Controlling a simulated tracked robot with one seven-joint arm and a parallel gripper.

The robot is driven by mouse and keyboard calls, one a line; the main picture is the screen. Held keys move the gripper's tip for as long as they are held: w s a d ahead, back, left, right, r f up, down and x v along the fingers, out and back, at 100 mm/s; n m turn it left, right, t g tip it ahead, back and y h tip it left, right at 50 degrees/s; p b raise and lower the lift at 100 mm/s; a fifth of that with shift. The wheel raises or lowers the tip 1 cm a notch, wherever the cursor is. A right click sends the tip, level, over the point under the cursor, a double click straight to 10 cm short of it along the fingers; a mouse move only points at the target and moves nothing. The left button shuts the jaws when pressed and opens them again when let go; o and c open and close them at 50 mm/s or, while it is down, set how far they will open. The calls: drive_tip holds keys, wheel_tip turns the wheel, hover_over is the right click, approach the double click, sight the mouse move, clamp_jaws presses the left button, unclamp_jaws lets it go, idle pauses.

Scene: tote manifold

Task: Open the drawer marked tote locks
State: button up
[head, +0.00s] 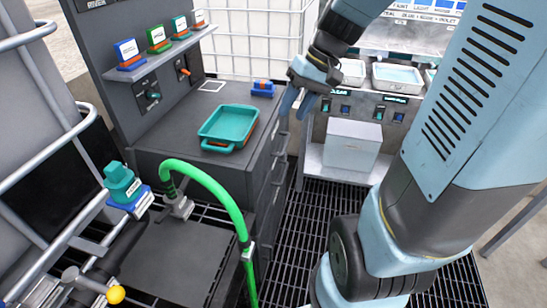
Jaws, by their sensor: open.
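A dark grey cabinet with stacked drawers (264,190) stands in the middle of the head view. Its drawer fronts face right and are seen at a steep angle. They look closed, and I cannot read any marking on them, so I cannot tell which one is marked tote locks. My gripper (296,106) is open and empty, fingers pointing down. In the picture it is just right of the cabinet's back right corner, near the upper part of the drawer side. I cannot tell whether it touches the cabinet.
A teal tray (229,123) and a small blue and orange block (263,88) sit on the cabinet top. A green hose (228,203) arches in front. A grey box (351,147) stands on a low shelf at right. Dark grating (310,217) lies between, with free room.

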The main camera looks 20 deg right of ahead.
drive_tip(key=w+d+f+m+t+y, duration=0.15)
drive_tip(key=w+f+y, duration=0.25)
drive_tip(key=w+f, duration=0.5)
drive_tip(key=w+d+f+m+t+y, duration=0.1)
drive_tip(key=w+d+f+m+y, duration=0.15)
drive_tip(key=w+f+y, duration=0.65)
drive_tip(key=d+f+m+t+h, duration=0.2)
drive_tip(key=d+f+t, duration=0.1)
drive_tip(key=f, duration=0.5)
drive_tip(key=d+f+m+t+h, duration=0.1)
drive_tip(key=d+f+t+h, duration=0.25)
drive_tip(key=f, duration=0.45)
drive_tip(key=m+t+h, duration=0.3)
drive_tip(key=m, duration=0.1)
approach(284, 174)
drive_tip(key=x, duration=1)
drive_tip(key=shift+w+d+f, duration=0.25)
drive_tip(key=shift+w+f, duration=0.15)
drive_tip(key=shift+w, duration=0.05)
clamp_jaws()
